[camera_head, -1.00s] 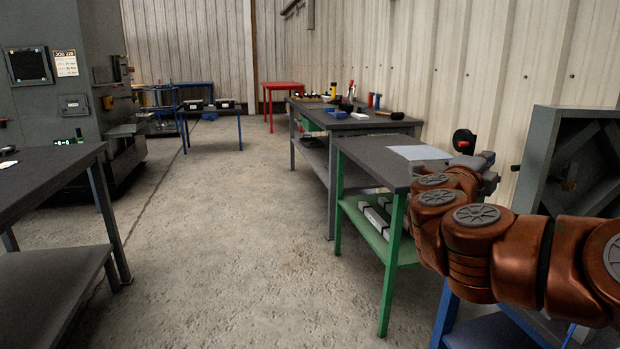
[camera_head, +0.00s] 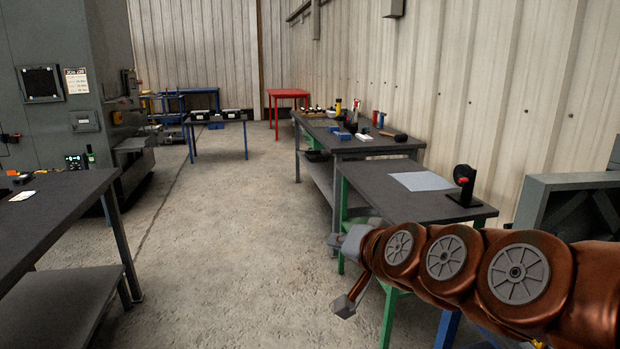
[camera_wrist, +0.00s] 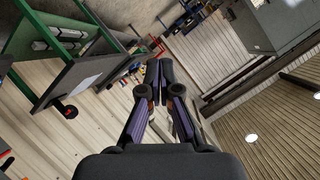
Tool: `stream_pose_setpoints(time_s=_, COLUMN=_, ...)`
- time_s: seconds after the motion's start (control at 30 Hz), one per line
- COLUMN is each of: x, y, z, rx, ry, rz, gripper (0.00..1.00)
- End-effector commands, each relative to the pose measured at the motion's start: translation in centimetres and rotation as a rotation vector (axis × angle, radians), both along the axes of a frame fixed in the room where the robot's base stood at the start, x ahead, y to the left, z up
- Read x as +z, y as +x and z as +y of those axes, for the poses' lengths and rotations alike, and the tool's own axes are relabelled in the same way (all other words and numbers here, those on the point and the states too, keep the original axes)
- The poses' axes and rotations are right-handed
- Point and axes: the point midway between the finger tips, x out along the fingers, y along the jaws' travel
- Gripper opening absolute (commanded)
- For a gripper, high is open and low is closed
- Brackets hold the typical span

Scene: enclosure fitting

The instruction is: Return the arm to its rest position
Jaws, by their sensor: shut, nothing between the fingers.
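My copper-coloured arm reaches in from the right edge of the head view, in front of the green-legged table (camera_head: 440,206). Its far end, at the left, shows grey parts pointing left and down, beside the table's front legs. In the wrist view, my gripper (camera_wrist: 159,68) has its two dark fingers together at the tips with nothing between them. The wrist view is tilted, with the wall and ceiling filling much of it.
The green-legged table bears a pale sheet (camera_head: 421,181) and a black stand with a red part (camera_head: 464,184). A grey enclosure (camera_head: 570,205) stands at the right. A dark table (camera_head: 60,215) stands at the left. The concrete floor (camera_head: 230,230) between is clear.

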Motion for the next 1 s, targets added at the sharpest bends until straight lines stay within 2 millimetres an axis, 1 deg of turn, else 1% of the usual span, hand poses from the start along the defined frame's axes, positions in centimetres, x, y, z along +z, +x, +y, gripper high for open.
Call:
stream_pose_setpoints(time_s=0.03, x=-0.2, y=-1.4, z=0.0, rx=0.033, ry=-0.052, rz=0.053, gripper=0.00)
stream_pose_setpoints(time_s=0.13, x=-2.5, y=-4.5, z=-0.3, rx=0.101, ry=-0.153, rz=0.175, gripper=0.00)
stream_pose_setpoints(time_s=0.27, x=-5.1, y=-9.2, z=-1.6, rx=0.176, ry=-0.278, rz=0.343, gripper=0.00)
stream_pose_setpoints(time_s=0.3, x=-5.8, y=-10.8, z=-2.3, rx=0.194, ry=-0.315, rz=0.398, gripper=0.00)
stream_pose_setpoints(time_s=0.37, x=-6.7, y=-13.2, z=-3.3, rx=0.221, ry=-0.367, rz=0.483, gripper=0.00)
stream_pose_setpoints(time_s=0.4, x=-7.2, y=-15.0, z=-4.2, rx=0.237, ry=-0.400, rz=0.545, gripper=0.00)
stream_pose_setpoints(time_s=0.47, x=-7.9, y=-17.7, z=-5.5, rx=0.256, ry=-0.448, rz=0.637, gripper=0.00)
stream_pose_setpoints(time_s=0.5, x=-8.2, y=-19.5, z=-6.5, rx=0.270, ry=-0.477, rz=0.699, gripper=0.00)
stream_pose_setpoints(time_s=0.57, x=-8.5, y=-22.2, z=-7.9, rx=0.284, ry=-0.517, rz=0.791, gripper=0.00)
stream_pose_setpoints(time_s=0.6, x=-8.5, y=-23.9, z=-8.8, rx=0.292, ry=-0.540, rz=0.849, gripper=0.00)
stream_pose_setpoints(time_s=0.7, x=-8.4, y=-27.6, z=-10.7, rx=0.304, ry=-0.580, rz=0.975, gripper=0.00)
stream_pose_setpoints(time_s=0.83, x=-8.0, y=-30.8, z=-12.3, rx=0.311, ry=-0.609, rz=1.084, gripper=0.00)
stream_pose_setpoints(time_s=0.9, x=-7.9, y=-31.7, z=-12.7, rx=0.313, ry=-0.617, rz=1.113, gripper=0.00)
stream_pose_setpoints(time_s=1.0, x=-8.0, y=-32.1, z=-12.9, rx=0.315, ry=-0.620, rz=1.129, gripper=0.00)
